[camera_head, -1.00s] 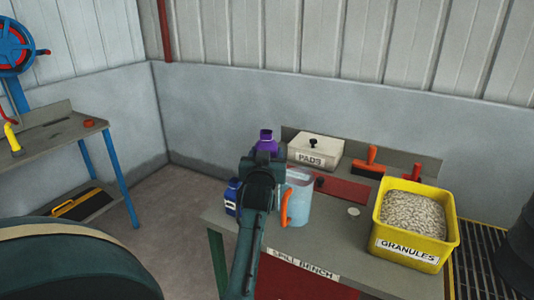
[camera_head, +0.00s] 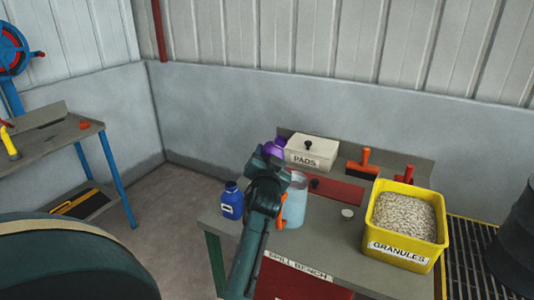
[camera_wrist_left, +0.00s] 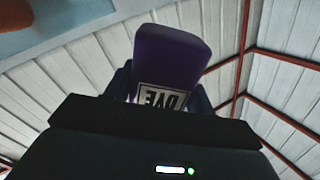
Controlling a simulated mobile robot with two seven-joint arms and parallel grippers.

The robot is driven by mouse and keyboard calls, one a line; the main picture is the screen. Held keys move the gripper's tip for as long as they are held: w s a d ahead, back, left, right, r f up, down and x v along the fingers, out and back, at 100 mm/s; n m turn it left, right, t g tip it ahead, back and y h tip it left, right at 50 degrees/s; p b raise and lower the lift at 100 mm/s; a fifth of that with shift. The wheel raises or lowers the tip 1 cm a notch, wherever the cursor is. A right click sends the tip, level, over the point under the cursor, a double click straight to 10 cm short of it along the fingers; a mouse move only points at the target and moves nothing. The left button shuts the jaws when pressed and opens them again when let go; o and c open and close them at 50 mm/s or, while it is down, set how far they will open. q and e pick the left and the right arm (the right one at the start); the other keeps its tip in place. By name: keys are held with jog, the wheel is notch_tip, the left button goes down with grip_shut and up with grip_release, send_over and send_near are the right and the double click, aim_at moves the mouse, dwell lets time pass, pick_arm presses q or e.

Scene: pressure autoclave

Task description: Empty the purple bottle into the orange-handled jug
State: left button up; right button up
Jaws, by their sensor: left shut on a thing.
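My left gripper (camera_head: 268,157) is shut on the purple bottle (camera_head: 274,146), above the bench and just behind and left of the jug. The bottle leans to the right toward the jug; its lower part is hidden by the gripper. In the left wrist view the bottle (camera_wrist_left: 172,57) shows its dark purple body and a DYE label between the fingers. The clear, bluish jug (camera_head: 297,200) stands upright on the bench, its orange handle (camera_head: 282,211) facing front left and partly hidden by my arm. I cannot see any liquid flowing. My right gripper is not in view.
A blue bottle (camera_head: 232,201) stands at the bench's left edge. The white PADS box (camera_head: 313,151) is behind the jug. A yellow GRANULES bin (camera_head: 402,250) stands right, with an orange-handled brush (camera_head: 364,162) behind. A small pale disc (camera_head: 347,213) lies between jug and bin.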

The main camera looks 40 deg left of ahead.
pick_arm(q)
jog(key=m+p, duration=0.1)
jog(key=a+m, duration=0.1)
jog(key=m, duration=0.1)
jog(key=shift+s+a+r+p, duration=0.1)
jog(key=shift+s+p, duration=0.25)
jog(key=m, duration=0.2)
jog(key=shift+s+a+f+m+p, duration=0.2)
jog(key=shift+f+m+p, duration=0.1)
jog(key=shift+m, duration=0.1)
jog(key=shift+f+m, duration=0.2)
jog(key=shift+m, duration=0.5)
jog(key=shift+f, duration=0.1)
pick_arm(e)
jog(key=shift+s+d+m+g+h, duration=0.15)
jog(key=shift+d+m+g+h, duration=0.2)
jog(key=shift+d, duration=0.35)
pick_arm(q)
jog(key=shift+f+m, duration=0.2)
jog(key=shift+m, duration=0.5)
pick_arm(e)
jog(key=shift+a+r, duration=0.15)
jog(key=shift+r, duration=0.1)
pick_arm(q)
jog(key=shift+f+m, duration=0.3)
jog(key=shift+m, duration=0.5)
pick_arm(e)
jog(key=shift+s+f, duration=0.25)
